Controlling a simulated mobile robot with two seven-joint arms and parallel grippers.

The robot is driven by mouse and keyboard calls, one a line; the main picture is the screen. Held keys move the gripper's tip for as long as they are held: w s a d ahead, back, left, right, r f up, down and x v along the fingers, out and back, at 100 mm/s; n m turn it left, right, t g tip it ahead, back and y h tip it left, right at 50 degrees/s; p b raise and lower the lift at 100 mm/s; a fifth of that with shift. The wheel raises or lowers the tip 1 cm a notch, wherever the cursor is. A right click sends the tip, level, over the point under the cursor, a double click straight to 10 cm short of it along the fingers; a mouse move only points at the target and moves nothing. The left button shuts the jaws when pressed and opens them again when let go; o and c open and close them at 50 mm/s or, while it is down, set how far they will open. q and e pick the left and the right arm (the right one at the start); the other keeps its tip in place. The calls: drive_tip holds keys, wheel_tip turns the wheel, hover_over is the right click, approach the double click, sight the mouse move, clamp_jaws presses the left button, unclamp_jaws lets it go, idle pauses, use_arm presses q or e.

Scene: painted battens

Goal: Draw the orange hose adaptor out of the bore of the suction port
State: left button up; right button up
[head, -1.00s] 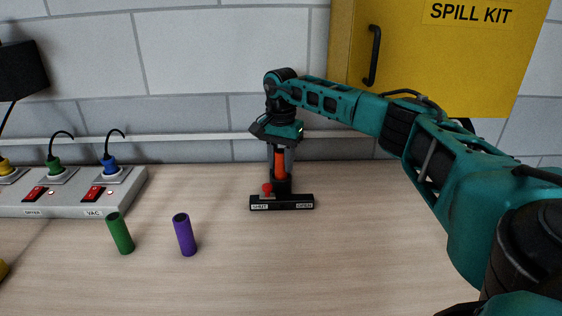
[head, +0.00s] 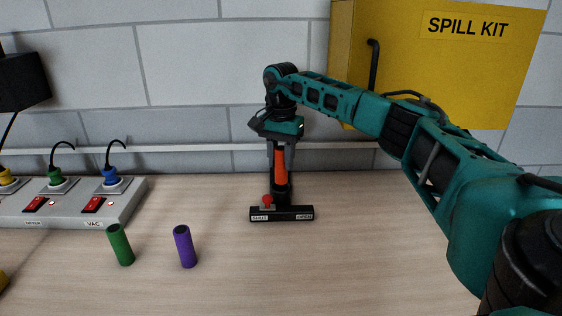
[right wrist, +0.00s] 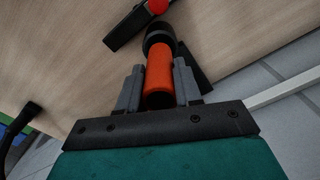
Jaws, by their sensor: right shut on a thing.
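The orange hose adaptor (head: 281,172) stands upright above the black suction port (head: 296,213). My right gripper (head: 280,158) is shut on its upper part from above. In the right wrist view the adaptor (right wrist: 159,80) lies between the two grey fingers, and its far end meets the port's dark round collar (right wrist: 158,38). The bore itself is hidden, so how deep the adaptor sits cannot be told. The port's bar has a red knob (head: 267,200) near the SHUT label, with OPEN at the other end. My left gripper is out of view.
A grey power strip (head: 70,208) with plugs lies at the far left. A yellow spill kit cabinet (head: 440,80) hangs behind my right arm. The front bench is clear.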

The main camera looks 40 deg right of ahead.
sight(281, 148)
drive_tip(key=shift+r, duration=0.15)
idle(0.4)
drive_tip(key=shift+r, duration=1.45)
